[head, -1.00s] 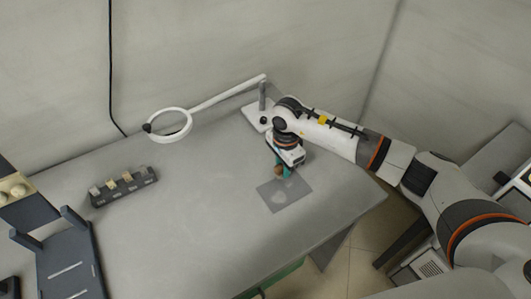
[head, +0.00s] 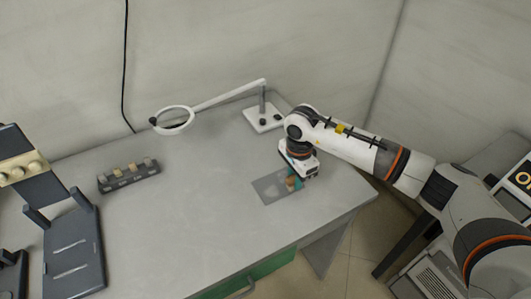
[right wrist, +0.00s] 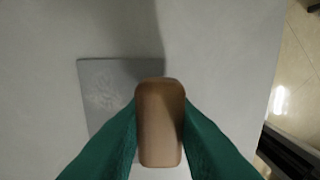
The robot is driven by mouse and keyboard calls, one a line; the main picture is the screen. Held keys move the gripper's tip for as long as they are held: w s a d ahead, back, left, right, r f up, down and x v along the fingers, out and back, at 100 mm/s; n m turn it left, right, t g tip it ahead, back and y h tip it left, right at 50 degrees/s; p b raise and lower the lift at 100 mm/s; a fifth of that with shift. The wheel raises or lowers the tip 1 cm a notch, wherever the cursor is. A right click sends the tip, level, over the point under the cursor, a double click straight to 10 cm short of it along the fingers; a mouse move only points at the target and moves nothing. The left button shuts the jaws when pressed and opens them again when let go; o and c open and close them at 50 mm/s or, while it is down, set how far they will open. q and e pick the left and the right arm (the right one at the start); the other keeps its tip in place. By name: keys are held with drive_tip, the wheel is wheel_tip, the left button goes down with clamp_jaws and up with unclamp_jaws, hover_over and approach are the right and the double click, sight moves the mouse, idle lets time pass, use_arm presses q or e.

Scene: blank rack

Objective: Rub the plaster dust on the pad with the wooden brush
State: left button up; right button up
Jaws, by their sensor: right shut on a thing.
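The grey pad (head: 264,190) lies flat near the right part of the table, and it also shows in the right wrist view (right wrist: 90,70). A faint pale patch of plaster dust (right wrist: 104,94) is on its left part in that view. My right gripper (head: 295,181) points down at the pad's right side. Its green fingers are shut on the wooden brush (right wrist: 160,123), a rounded brown block that hides part of the pad. The brush (head: 291,183) is partly hidden by the gripper in the head view. Whether its underside touches the pad cannot be told. My left gripper is not in view.
A white ring magnifier (head: 174,119) on a base (head: 263,118) stands behind the pad. A dark block with several small pieces (head: 128,178) lies at left. A dark rack (head: 74,250) stands at far left. The table's middle is clear; its right edge is close to my gripper.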

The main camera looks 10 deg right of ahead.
drive_tip(key=shift+w+r+p, duration=0.15)
drive_tip(key=shift+r+p, duration=0.15)
drive_tip(key=shift+r, duration=0.3)
drive_tip(key=shift+w+r+p, duration=0.15)
drive_tip(key=shift+r+p, duration=0.1)
drive_tip(key=shift+r, duration=0.35)
wheel_tip(320, 180, up, 2)
drive_tip(key=shift+s+r+p, duration=0.15)
drive_tip(key=shift+r+p, duration=0.05)
drive_tip(key=shift+p, duration=0.3)
drive_tip(key=shift+r, duration=0.6)
drive_tip(key=shift+p, duration=0.3)
